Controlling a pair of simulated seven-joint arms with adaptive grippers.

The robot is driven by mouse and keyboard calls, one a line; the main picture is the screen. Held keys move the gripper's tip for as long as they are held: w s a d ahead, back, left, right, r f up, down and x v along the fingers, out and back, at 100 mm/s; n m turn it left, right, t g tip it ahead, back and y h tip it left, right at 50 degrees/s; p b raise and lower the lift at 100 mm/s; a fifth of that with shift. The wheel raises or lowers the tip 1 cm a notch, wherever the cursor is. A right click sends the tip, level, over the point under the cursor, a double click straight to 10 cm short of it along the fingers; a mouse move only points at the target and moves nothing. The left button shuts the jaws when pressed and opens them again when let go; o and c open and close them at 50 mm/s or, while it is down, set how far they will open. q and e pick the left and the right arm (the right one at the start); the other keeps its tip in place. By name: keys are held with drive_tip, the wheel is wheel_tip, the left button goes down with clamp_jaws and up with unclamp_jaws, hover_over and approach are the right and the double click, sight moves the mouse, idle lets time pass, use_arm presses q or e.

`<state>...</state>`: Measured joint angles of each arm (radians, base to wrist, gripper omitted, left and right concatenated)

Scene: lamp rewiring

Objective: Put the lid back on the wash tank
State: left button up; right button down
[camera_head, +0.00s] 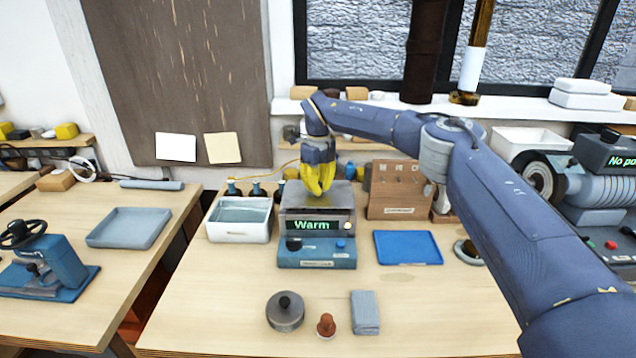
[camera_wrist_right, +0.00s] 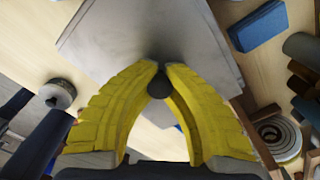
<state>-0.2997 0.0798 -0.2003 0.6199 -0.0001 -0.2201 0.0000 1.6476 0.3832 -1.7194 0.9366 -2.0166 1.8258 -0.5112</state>
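The wash tank (camera_head: 317,251) is a blue-based unit with a green "Warm" display on the middle table. Its flat grey metal lid (camera_head: 338,196) shows at the top of the tank, seemingly level; I cannot tell whether it rests fully seated. My right gripper (camera_head: 318,190), with yellow fingers, points down over the lid's middle. In the right wrist view the gripper's fingertips (camera_wrist_right: 160,72) close around the lid's dark knob (camera_wrist_right: 159,88), with the grey lid (camera_wrist_right: 145,35) spread beyond them. My left gripper is not in view.
A white tray of liquid (camera_head: 238,233) stands left of the tank, with dark bottles behind. A wooden box (camera_head: 395,190) and a blue tray (camera_head: 408,248) are on the right. A round knobbed metal piece (camera_head: 285,312), a red-brown knob (camera_head: 326,325) and a grey block (camera_head: 365,312) lie in front.

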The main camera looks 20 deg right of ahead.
drive_tip(key=shift+f, duration=0.35)
drive_tip(key=shift+f, duration=0.3)
idle(0.4)
